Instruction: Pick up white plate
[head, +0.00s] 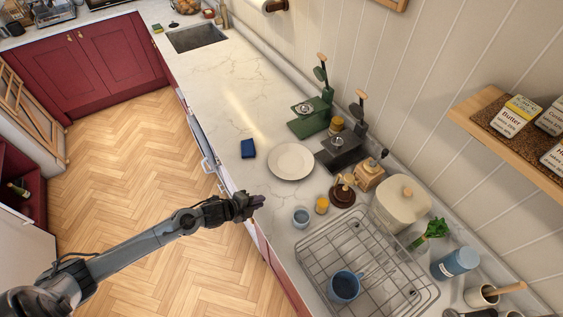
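The white plate (291,161) lies flat on the pale marble counter in the head view, with nothing on it. My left gripper (254,202) is at the counter's front edge, below and left of the plate in the picture and apart from it. It is small and dark here, so I cannot tell whether its fingers are open or shut. My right gripper is not in view.
A blue sponge (248,148) lies left of the plate. A dark scale-like stand (341,151) is close on its right, with a green one (310,118) behind. A small cup (301,216) and a wire dish rack (335,253) are nearer. The counter toward the sink (196,38) is clear.

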